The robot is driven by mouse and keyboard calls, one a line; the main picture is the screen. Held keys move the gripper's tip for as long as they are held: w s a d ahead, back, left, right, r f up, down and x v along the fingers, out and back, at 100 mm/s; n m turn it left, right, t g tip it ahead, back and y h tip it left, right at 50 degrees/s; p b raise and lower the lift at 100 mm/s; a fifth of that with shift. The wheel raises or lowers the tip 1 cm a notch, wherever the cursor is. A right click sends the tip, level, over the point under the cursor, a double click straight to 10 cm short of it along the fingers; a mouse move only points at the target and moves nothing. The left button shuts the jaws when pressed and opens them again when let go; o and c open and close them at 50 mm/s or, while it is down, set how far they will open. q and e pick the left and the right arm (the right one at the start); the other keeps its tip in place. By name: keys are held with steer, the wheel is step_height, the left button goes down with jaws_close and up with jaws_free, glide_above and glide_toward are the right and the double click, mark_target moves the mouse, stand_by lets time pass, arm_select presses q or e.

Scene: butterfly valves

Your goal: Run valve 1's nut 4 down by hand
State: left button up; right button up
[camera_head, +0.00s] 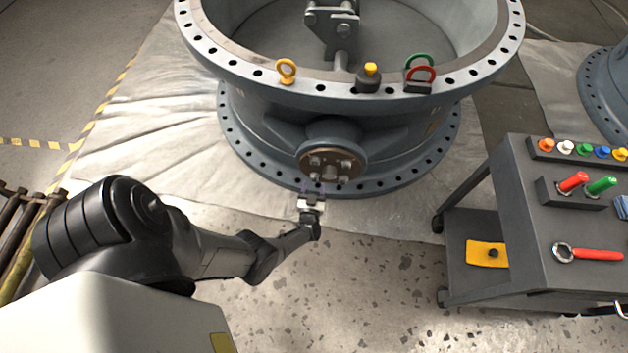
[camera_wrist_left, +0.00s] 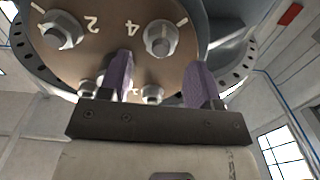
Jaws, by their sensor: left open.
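The valve (camera_head: 300,135) is a large grey-blue ring body with a round brown flange plate (camera_head: 333,163) on its near side, carrying several studs with nuts. In the left wrist view the plate (camera_wrist_left: 110,40) shows the numbers 2 and 4. Nut 4 (camera_wrist_left: 160,40) sits on its stud beside the number 4; nut 2 (camera_wrist_left: 62,30) is to its left. My left gripper (camera_head: 312,189) is open just below the plate. In the wrist view its two purple fingers (camera_wrist_left: 161,65) stand apart, below and to either side of nut 4, with nothing between them. My right gripper is not in view.
A dark tool cart (camera_head: 510,215) stands at the right, with coloured knobs, red and green handles and a red-handled wrench (camera_head: 590,254). Lifting rings, one yellow (camera_head: 287,71), and a yellow-topped block (camera_head: 369,78) are on the valve's rim.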

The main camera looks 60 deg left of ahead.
arm_select(q)
steer(key=p+v, duration=0.2)
steer(key=v, duration=0.9)
stand_by(0.4)
